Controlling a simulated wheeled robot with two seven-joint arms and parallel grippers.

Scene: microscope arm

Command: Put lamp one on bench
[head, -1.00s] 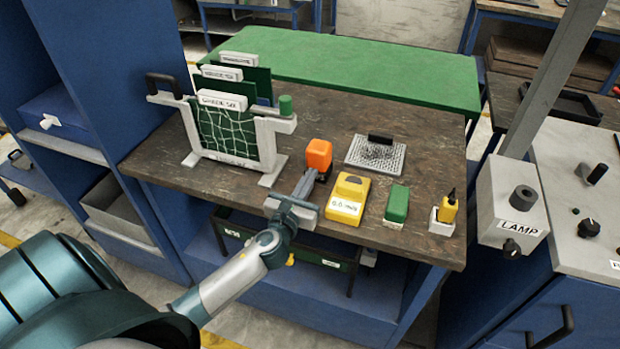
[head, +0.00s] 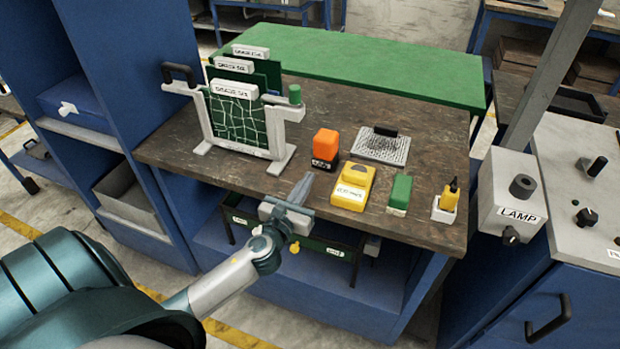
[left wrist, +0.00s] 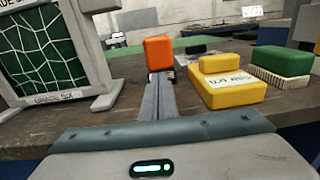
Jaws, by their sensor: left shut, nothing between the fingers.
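The bench (head: 200,155) has a dark, worn brown top. A grey box labelled LAMP (head: 517,205) hangs on a grey post at the bench's right; it has a dark round socket or knob on its face and a small black knob below. No separate lamp labelled one can be made out. My left gripper (head: 304,181) is shut and empty at the bench's front edge, pointing at an orange block on a black base (head: 325,145). In the left wrist view, the shut fingers (left wrist: 159,85) reach up to just below the orange block (left wrist: 159,52); contact cannot be told.
A rack with green gridded boards (head: 234,118) stands left of the gripper. A yellow block (head: 351,190), a green brush-like block (head: 399,192) and a yellow tool in a white holder (head: 447,200) line the front edge. A mesh pad (head: 380,148) lies behind. The back right is clear.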

